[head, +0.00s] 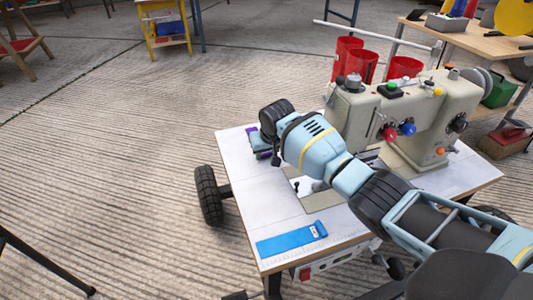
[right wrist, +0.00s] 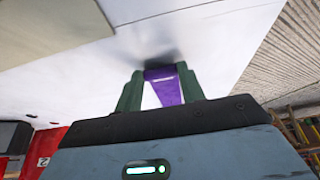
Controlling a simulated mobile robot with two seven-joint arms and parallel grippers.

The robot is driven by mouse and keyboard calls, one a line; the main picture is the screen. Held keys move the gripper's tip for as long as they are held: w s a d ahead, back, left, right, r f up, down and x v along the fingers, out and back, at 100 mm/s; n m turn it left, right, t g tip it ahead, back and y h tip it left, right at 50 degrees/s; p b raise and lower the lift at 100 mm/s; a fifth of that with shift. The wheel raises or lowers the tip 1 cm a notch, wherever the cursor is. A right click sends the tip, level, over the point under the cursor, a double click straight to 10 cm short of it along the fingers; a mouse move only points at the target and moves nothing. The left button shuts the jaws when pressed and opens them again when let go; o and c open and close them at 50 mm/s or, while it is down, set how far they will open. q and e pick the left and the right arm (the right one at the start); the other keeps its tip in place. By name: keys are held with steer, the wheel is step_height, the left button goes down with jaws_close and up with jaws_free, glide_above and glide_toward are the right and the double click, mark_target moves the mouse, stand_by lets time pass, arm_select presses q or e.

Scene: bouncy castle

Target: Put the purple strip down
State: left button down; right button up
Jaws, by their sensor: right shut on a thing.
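The purple strip (right wrist: 167,90) is between the two green fingers of my right gripper (right wrist: 160,92) in the right wrist view. The gripper is shut on it, close over the white table top. Whether the strip touches the table I cannot tell. In the head view my right gripper (head: 259,146) is at the far left part of the sewing table (head: 233,160), with a little purple showing at its tip. Much of the strip is hidden by the gripper and wrist. My left gripper is not in the head view.
A beige sewing machine (head: 410,115) stands on the right of the table, near my right arm. A blue strip (head: 291,240) lies flat at the front edge. Red cylinders (head: 360,64) stand behind the machine. The table's left part between arm and blue strip is bare.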

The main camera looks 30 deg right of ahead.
steer(key=shift+f, duration=0.2)
steer(key=o, duration=1)
steer(key=shift+c, duration=0.2)
steer(key=shift+r, duration=0.1)
steer(key=shift+r, duration=0.25)
arm_select(q)
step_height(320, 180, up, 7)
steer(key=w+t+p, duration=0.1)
steer(key=p, duration=0.5)
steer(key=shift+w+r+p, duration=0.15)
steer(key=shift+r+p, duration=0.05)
steer(key=shift+p, duration=0.2)
arm_select(e)
steer(key=v, duration=1.1)
steer(key=shift+s+r, duration=0.2)
steer(key=shift+r, duration=0.15)
